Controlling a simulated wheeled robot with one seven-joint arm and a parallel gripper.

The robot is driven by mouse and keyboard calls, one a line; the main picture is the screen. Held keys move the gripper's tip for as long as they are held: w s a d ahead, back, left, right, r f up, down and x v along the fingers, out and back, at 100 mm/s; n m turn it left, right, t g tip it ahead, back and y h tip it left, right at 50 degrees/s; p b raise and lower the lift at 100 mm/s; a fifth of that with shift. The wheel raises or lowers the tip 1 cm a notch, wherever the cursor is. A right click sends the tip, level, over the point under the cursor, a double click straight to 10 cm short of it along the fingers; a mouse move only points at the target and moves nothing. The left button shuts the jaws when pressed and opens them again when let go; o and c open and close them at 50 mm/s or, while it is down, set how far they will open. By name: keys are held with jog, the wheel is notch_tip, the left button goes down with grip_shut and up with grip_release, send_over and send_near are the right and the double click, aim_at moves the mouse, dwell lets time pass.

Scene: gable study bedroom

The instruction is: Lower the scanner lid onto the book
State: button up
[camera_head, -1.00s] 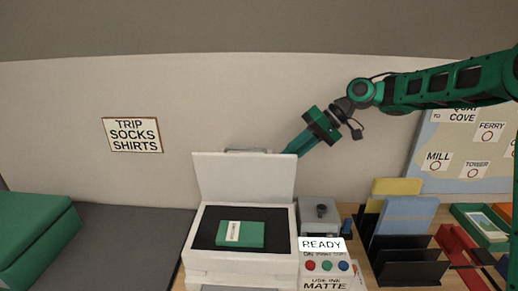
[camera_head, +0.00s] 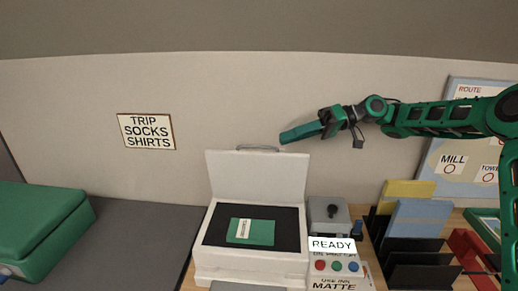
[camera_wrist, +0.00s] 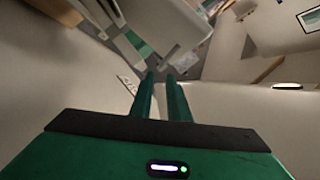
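The white scanner (camera_head: 250,268) stands on the desk with its lid (camera_head: 258,172) raised and leaning back. A handle (camera_head: 258,148) runs along the lid's top edge. The green book (camera_head: 256,232) with a white label lies flat on the dark scanner bed (camera_head: 290,232). The lid (camera_wrist: 175,30) and book (camera_wrist: 138,43) also appear in the wrist view. My gripper (camera_head: 283,138) is just above and right of the handle in the head view, pointing left. In the wrist view its two fingers (camera_wrist: 161,77) are apart with nothing between them.
Right of the scanner are a READY panel (camera_head: 331,245) with coloured buttons, a grey box (camera_head: 328,214) with a black knob, and a black file rack (camera_head: 418,270) with folders. A green case (camera_head: 40,225) lies at left. The wall behind is close to the lid.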

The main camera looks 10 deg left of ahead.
aim_at(259, 147)
jog(key=x, duration=0.9)
jog(key=shift+a, duration=0.15)
jog(key=shift+c, duration=0.6)
grip_shut()
jog(key=shift+w+f, duration=0.1)
jog(key=shift+f, duration=0.05)
dwell(0.5)
